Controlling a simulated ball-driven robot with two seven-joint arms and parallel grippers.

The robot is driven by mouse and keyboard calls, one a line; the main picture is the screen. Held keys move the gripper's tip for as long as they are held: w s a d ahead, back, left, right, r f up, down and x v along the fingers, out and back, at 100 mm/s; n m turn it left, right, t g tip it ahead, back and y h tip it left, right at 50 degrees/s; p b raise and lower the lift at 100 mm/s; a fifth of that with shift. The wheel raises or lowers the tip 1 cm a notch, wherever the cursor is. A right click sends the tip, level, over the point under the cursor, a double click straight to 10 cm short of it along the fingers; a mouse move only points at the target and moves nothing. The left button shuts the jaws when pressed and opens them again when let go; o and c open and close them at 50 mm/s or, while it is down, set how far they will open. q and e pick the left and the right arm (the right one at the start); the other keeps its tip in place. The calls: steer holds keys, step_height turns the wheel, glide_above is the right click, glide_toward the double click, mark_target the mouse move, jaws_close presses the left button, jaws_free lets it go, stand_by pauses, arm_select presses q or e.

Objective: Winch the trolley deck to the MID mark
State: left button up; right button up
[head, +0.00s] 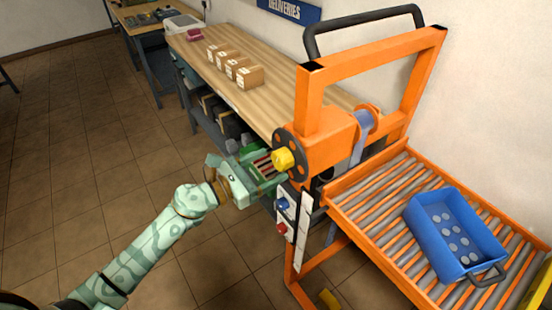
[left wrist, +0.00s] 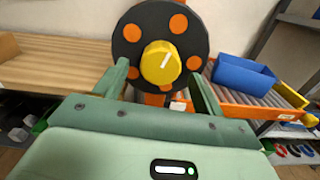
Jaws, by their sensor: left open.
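The orange trolley (head: 322,128) has a deck of grey rollers (head: 372,197). On its winch side is a dark wheel with orange spots and a yellow knob (head: 283,159) at its middle. The knob also shows in the left wrist view (left wrist: 160,62), with a white line on it. My left gripper (head: 268,167) is open and empty in front of the wheel. In the left wrist view the knob appears between its two fingers, and I cannot tell whether they touch it. I cannot read a MID mark. My right gripper is not in view.
A blue crate (head: 428,222) with round holes stands on the rollers. Blue and red controls (head: 283,205) sit on the trolley's post below the wheel. A wooden bench (head: 262,97) with several small boxes runs behind. The tiled floor at left is clear.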

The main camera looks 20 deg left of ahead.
mark_target(276, 163)
arm_select(q)
steer(key=shift+x, duration=1.2)
steer(key=shift+w+d, duration=0.2)
steer(key=shift+w, duration=0.05)
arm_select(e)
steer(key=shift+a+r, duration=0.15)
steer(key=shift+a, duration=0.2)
arm_select(q)
steer(key=c, duration=1)
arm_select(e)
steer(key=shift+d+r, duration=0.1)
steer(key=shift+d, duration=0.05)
